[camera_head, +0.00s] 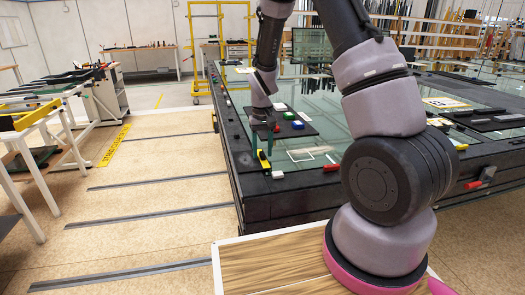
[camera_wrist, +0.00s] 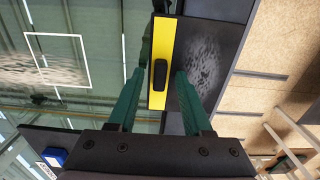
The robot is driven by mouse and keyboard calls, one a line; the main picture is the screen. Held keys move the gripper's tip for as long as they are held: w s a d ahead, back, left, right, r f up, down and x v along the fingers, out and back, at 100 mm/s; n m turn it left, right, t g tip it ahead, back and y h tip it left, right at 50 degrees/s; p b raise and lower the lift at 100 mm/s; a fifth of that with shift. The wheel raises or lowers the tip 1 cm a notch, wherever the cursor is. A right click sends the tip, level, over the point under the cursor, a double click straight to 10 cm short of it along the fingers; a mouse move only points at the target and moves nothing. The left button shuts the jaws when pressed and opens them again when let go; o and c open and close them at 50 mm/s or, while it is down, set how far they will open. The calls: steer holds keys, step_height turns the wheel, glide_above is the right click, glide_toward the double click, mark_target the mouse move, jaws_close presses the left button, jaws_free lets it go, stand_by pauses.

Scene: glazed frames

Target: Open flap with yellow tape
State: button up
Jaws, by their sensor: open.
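The flap with yellow tape (camera_wrist: 163,35) shows in the wrist view as a narrow yellow strip with a small black knob (camera_wrist: 159,75) on it. In the head view the yellow strip (camera_head: 264,160) lies on the dark edge of the glass-topped table, just below my gripper. My gripper (camera_wrist: 160,74) is open, with one green finger on each side of the strip and knob. I cannot tell whether the fingers touch it. The gripper (camera_head: 262,143) points down in the head view, and my arm reaches in from the right.
A dark plate (camera_head: 306,129) with blue and green blocks lies beside my gripper. A red handle (camera_head: 331,168) and a white piece (camera_head: 277,174) sit along the table's front edge. The floor (camera_head: 160,195) left of the table is mostly clear.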

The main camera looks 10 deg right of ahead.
jaws_close()
stand_by(1.5)
